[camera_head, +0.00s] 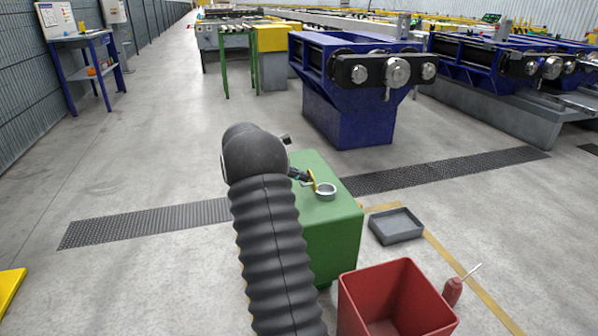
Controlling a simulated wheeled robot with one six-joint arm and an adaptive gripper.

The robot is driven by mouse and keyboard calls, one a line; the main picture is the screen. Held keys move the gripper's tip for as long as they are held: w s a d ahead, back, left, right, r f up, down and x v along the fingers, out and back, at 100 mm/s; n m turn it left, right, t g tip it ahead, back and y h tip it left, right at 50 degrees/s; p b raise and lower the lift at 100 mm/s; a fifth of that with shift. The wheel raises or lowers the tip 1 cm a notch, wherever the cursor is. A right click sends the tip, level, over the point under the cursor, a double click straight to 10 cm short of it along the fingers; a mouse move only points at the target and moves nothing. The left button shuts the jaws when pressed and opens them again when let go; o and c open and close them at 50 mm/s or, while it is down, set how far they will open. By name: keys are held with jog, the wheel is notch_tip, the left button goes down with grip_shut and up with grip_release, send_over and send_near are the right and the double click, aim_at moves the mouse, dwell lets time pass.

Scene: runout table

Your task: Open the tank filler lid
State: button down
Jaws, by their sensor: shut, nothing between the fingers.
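The green tank (336,232) stands on the floor in the middle, partly hidden behind my dark ribbed arm. On its top is a round, pale metal filler neck (326,190). A thin yellow piece (312,180), which looks like the lid seen edge-on, stands raised at the neck's left rim. My gripper (303,176) is small and dark, just left of the yellow piece and above the tank top. It is shut and holds nothing. I cannot tell whether its fingertips touch the yellow piece.
A red bin (362,308) stands in front of the tank, with a red bottle-like object (453,291) beside it. A grey tray (396,226) lies on the floor right of the tank. Blue machines (345,115) stand behind.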

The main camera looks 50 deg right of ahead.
dwell(0.4)
jog(key=r+p+v, duration=0.1)
jog(key=p+v, duration=0.2)
jog(key=v, duration=0.6)
jog(key=shift+r+p, duration=0.2)
jog(key=shift+p, duration=0.1)
